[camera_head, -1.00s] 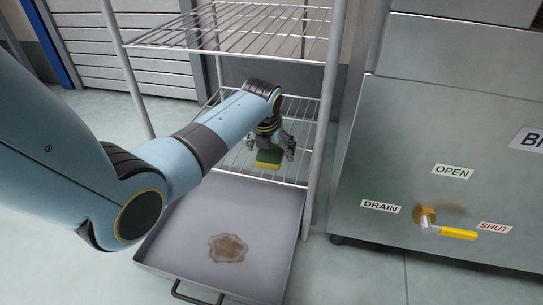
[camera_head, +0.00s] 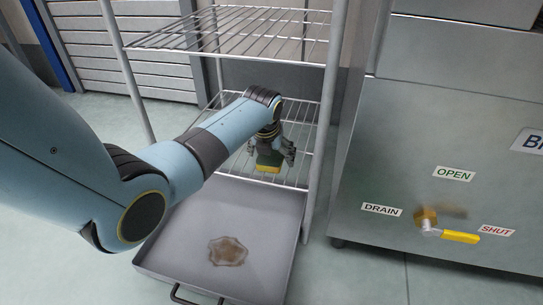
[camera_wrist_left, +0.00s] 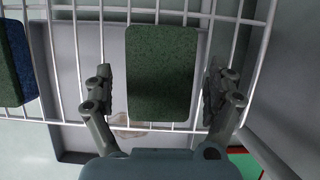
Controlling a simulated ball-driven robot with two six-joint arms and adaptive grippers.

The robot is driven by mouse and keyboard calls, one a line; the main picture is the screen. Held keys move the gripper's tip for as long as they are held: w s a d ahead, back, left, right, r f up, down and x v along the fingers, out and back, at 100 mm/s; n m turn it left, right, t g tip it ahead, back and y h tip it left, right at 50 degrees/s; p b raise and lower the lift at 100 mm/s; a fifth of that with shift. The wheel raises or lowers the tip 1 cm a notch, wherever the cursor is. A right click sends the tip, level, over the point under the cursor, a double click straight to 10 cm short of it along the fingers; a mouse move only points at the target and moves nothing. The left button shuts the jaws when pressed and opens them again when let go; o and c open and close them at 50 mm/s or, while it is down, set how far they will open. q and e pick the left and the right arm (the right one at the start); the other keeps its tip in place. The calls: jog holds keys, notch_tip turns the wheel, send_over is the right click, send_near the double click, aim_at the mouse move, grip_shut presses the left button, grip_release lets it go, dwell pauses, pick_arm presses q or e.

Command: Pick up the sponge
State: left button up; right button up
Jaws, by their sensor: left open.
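A sponge with a green top and yellow side (camera_head: 268,161) sits on the lower wire shelf of the rack. In the left wrist view the green sponge (camera_wrist_left: 162,72) lies between the fingers of my left gripper (camera_wrist_left: 158,85), with a gap on both sides. In the head view my left gripper (camera_head: 272,150) reaches down at the sponge and partly hides it. The gripper is open. My right gripper is not in view.
A second, blue and green block (camera_wrist_left: 14,62) lies at the left in the wrist view. A grey tray (camera_head: 185,228) with a brown stain stands below the shelf (camera_head: 302,131). The upper wire shelf (camera_head: 240,25) is above my arm. A steel unit with a yellow drain handle (camera_head: 460,237) stands to the right.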

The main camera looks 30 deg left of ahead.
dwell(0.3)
pick_arm(q)
jog(key=c, duration=0.8)
jog(key=shift+f, duration=0.1)
jog(key=shift+s, duration=0.1)
